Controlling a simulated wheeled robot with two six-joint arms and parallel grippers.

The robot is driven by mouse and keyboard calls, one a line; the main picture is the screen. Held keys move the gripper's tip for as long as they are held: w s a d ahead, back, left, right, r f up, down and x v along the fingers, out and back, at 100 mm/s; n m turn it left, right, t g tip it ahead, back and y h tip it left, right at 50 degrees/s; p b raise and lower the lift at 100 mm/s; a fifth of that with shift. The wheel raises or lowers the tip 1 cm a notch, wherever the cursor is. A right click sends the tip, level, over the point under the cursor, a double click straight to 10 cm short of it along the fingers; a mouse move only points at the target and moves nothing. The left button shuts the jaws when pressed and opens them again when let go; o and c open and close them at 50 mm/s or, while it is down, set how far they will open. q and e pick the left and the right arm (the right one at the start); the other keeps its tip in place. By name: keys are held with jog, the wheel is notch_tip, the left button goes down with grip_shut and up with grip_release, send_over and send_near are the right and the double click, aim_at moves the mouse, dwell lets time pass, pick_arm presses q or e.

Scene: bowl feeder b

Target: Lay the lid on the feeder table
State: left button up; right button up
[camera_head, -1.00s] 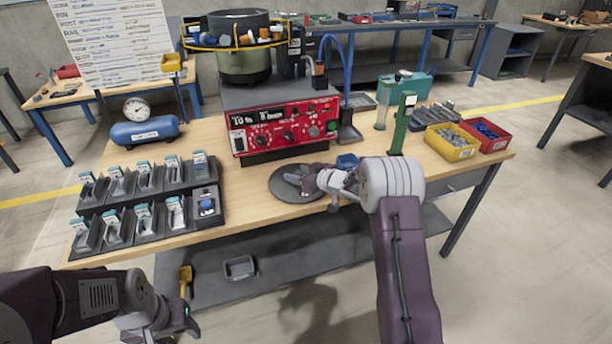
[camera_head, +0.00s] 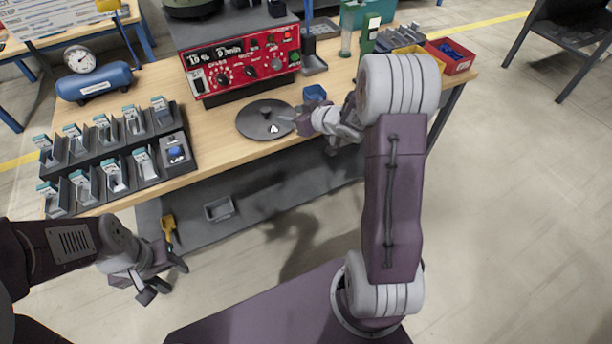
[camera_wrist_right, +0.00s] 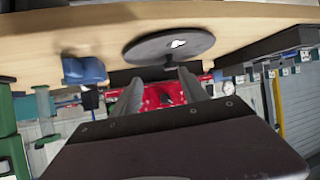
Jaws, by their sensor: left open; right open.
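The lid (camera_head: 262,122) is a dark round disc with a small knob and a white mark. It lies flat on the wooden feeder table (camera_head: 222,150), in front of the red control box. My right gripper (camera_head: 294,120) is at the lid's right edge in the head view, open and empty; its fingertips overlap the rim there, and I cannot tell if they touch. In the right wrist view, which is upside down, the lid (camera_wrist_right: 150,50) lies beyond the open fingers (camera_wrist_right: 160,88). My left gripper (camera_head: 162,280) is open and empty, low in front of the table.
The red control box (camera_head: 240,68) stands behind the lid. A black rack (camera_head: 110,165) with several parts fills the table's left side. A blue air tank (camera_head: 95,85) stands behind it. Bare wood lies around the lid.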

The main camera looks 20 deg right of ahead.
jog(key=s+a+f+m+g+h, duration=0.1)
jog(key=s+a+f+g, duration=0.1)
jog(key=s, duration=0.7)
jog(key=s+a+f+m+g+h, duration=0.1)
jog(key=s+g, duration=0.4)
jog(key=s, duration=0.5)
jog(key=s+a+f+m+g+h, duration=0.1)
jog(key=s+a+f+m+g, duration=0.1)
jog(key=s, duration=0.7)
jog(key=a+f+g, duration=0.1)
jog(key=a, duration=0.1)
jog(key=shift+s+a+f+g, duration=0.15)
jog(key=shift+a+f+g, duration=0.15)
